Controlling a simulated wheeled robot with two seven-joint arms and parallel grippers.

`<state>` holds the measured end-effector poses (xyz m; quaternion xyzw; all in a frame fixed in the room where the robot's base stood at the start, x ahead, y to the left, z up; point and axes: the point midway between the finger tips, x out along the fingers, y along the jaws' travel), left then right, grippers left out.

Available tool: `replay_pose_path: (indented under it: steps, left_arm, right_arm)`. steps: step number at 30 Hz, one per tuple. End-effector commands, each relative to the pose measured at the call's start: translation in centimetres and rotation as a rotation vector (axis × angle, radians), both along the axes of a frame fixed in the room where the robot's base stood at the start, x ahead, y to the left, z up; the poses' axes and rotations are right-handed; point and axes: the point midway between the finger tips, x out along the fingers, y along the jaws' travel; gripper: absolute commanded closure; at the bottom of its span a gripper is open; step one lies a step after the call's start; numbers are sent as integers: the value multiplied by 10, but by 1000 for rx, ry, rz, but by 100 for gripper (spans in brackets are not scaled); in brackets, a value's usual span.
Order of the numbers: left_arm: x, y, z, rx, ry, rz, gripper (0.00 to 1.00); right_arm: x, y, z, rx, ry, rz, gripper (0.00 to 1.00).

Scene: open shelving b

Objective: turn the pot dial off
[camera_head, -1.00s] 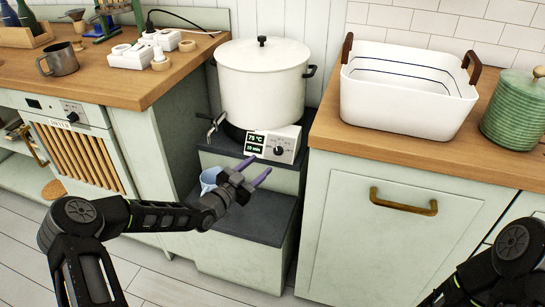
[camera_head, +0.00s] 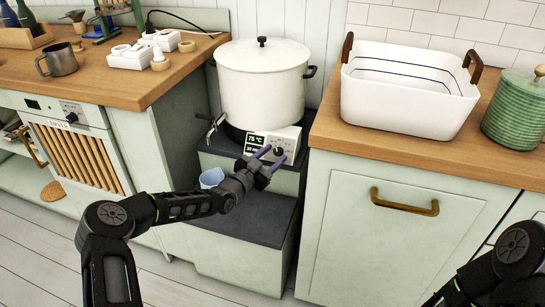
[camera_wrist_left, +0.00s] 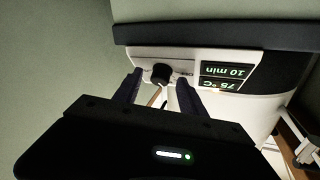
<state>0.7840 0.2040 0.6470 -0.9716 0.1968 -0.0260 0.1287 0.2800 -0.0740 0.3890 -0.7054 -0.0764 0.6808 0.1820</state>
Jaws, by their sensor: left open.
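The white pot (camera_head: 262,85) with a lid stands on a dark step between the counters. Its white control box at the base has a lit display (camera_head: 254,142) reading 75 °C above a time line, and a black dial (camera_head: 279,151). The wrist view shows the panel upside down, with the dial (camera_wrist_left: 161,74) between and beyond my fingertips and the display (camera_wrist_left: 226,76) reading 75 °C and 10 min. My left gripper (camera_head: 272,155) is open, its two fingers on either side of the dial in the wrist view. Contact with the dial cannot be told. My right gripper is out of view.
A pale blue cup (camera_head: 211,177) stands on the lower dark step (camera_head: 262,218) below the pot's tap, close to my left arm. Wooden counters flank the pot. The right one holds a white basket (camera_head: 408,100) and a green jar (camera_head: 517,112).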

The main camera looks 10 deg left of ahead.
Motion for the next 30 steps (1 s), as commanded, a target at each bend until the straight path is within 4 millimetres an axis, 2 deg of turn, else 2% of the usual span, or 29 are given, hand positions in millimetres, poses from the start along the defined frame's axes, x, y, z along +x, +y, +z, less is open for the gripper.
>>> replay_pose_path:
  steps: [3,21,30]
  left_arm:
    - [0,0,0,0,0,0,52]
    - [-1,0,0,0,0,-1,100]
    - [-1,-1,-1,-3,1,0,100]
  right_arm:
    - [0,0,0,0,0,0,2]
    - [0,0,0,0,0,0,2]
    - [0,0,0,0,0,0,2]
